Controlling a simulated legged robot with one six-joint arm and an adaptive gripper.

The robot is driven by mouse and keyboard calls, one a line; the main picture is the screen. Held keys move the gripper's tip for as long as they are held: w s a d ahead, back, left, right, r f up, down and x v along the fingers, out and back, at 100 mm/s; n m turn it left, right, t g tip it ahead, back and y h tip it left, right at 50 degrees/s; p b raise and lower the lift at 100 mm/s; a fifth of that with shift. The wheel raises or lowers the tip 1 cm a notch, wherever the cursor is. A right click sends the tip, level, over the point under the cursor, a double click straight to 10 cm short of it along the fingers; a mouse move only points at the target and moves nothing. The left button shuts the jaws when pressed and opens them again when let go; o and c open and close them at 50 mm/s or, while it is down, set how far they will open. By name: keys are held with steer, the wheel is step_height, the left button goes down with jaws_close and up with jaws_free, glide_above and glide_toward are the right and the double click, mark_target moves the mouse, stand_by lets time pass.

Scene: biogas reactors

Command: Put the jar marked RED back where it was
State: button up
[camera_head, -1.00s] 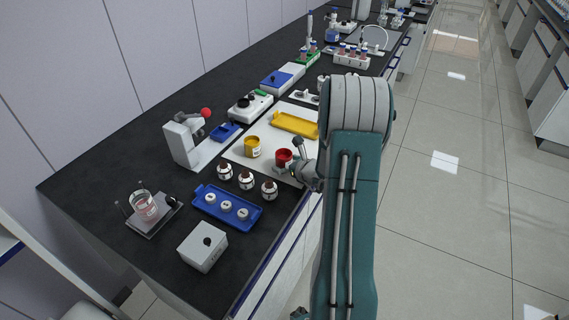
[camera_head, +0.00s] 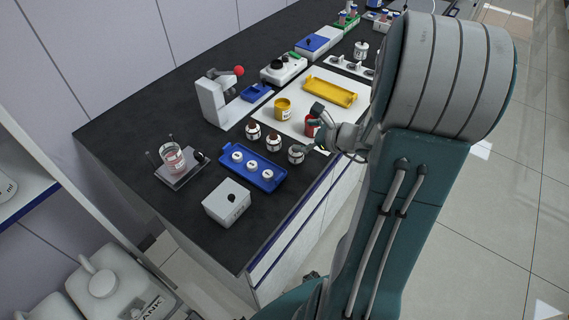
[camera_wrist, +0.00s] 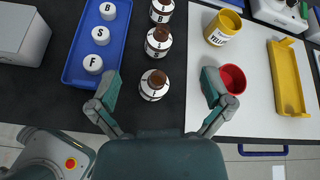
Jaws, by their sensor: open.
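The red jar (camera_head: 312,126) stands upright on the white mat (camera_head: 296,116), near its front edge. Part of it is hidden behind my gripper (camera_head: 309,129) in the head view. In the wrist view the red jar (camera_wrist: 233,78) looks empty from above, and its label is not visible. My gripper (camera_wrist: 162,88) is open and empty, seen from above. Its right finger lies beside the jar, to its left, and a brown bottle (camera_wrist: 154,85) shows between the two fingers. The yellow jar (camera_wrist: 222,27), marked YELLOW, stands on the mat behind the red one.
A yellow tray (camera_wrist: 289,78) lies on the mat. Several brown bottles stand in a row left of the mat. A blue tray (camera_head: 270,180) holds white caps, near a grey box (camera_head: 227,203). A white stand with a red ball (camera_head: 238,71) is behind. The bench's front edge is close.

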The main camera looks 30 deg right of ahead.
steer(key=s+a+r+n+g+y, duration=0.1)
steer(key=s+a+r+n+g, duration=0.2)
steer(key=a+n, duration=0.45)
steer(key=s+a+r+n+g+y, duration=0.1)
steer(key=s+a+r+n+g, duration=0.15)
steer(key=a+n, duration=0.5)
steer(key=s+a+r+n+h, duration=0.4)
steer(key=s+r+n+h, duration=0.2)
steer(key=s+n, duration=0.4)
steer(key=r+n, duration=0.1)
steer(key=n, duration=0.2)
steer(key=shift+s+a+r+g+h, duration=0.2)
steer(key=shift+s+r+g+h, duration=0.05)
steer(key=shift+s+g+h, duration=0.1)
